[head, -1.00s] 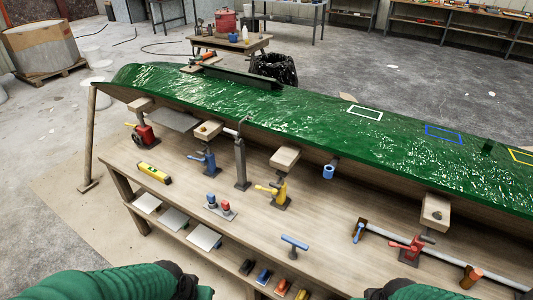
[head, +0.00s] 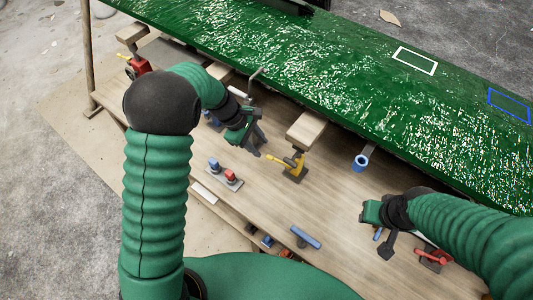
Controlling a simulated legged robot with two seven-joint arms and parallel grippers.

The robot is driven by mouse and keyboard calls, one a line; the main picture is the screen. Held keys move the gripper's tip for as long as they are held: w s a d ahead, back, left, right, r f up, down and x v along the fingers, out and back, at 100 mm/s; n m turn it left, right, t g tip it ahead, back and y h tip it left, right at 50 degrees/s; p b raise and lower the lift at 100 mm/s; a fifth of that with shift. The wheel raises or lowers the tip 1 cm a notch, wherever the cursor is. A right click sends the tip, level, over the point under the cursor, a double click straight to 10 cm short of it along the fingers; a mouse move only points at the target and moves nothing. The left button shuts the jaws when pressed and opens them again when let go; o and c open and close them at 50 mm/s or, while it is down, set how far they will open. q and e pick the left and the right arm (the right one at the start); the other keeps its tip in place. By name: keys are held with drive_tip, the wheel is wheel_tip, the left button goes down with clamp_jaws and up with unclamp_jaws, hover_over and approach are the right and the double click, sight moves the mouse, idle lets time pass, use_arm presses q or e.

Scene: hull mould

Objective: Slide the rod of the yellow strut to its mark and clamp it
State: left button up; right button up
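The yellow strut (head: 295,170) stands on the wooden bench below the edge of the green hull. It has a yellow handle on its left, a dark base and a wooden pad (head: 307,130) on top. Its short rod shows between pad and body; no mark on it can be made out. My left gripper (head: 257,143) is to the left of the strut, apart from it, with its dark fingers spread and nothing between them. My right gripper (head: 383,240) is over the bench to the right of the strut, pointing left and down; its finger gap is unclear.
A blue-ended tube (head: 361,162) sticks out under the hull right of the strut. Red and blue clamps (head: 232,178) stand on a plate in front. A blue T-handle (head: 305,237) lies near the bench's front edge. A red strut (head: 433,257) is partly behind my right arm.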

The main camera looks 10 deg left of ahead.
sight(269, 155)
use_arm(q)
drive_tip(key=x, duration=0.4)
drive_tip(key=w+x, duration=0.1)
drive_tip(key=x, duration=0.1)
drive_tip(key=shift+f, duration=0.15)
drive_tip(key=shift+s+f, duration=0.15)
drive_tip(key=shift+f, duration=0.1)
drive_tip(key=shift+s+f, duration=0.1)
drive_tip(key=shift+s, duration=0.05)
drive_tip(key=shift+d, duration=0.1)
clamp_jaws()
drive_tip(key=shift+w, duration=0.25)
idle(0.3)
